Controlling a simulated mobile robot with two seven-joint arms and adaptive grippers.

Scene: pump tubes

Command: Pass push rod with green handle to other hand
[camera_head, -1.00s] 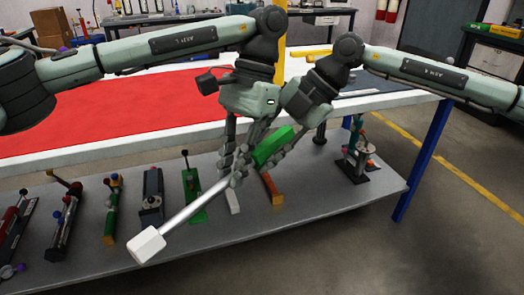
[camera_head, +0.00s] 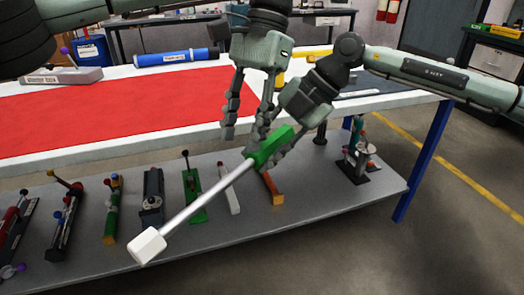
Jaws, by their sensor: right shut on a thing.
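The push rod has a green handle (camera_head: 268,146), a grey shaft (camera_head: 210,196) and a white block (camera_head: 147,246) at its lower left end. It is tilted in the air in front of the lower shelf. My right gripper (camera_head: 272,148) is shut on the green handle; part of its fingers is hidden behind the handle. My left gripper (camera_head: 246,128) is above and to the left of the handle, with its fingers spread apart and empty. The two grippers are close together, and in the picture the left one's right finger overlaps the right one's fingers.
A table with a red mat (camera_head: 90,118) lies behind, carrying a blue tube (camera_head: 175,58). The grey lower shelf (camera_head: 300,200) holds several small levered devices, including a green one (camera_head: 193,188) and a black one (camera_head: 152,200). A blue table leg (camera_head: 425,160) stands at right.

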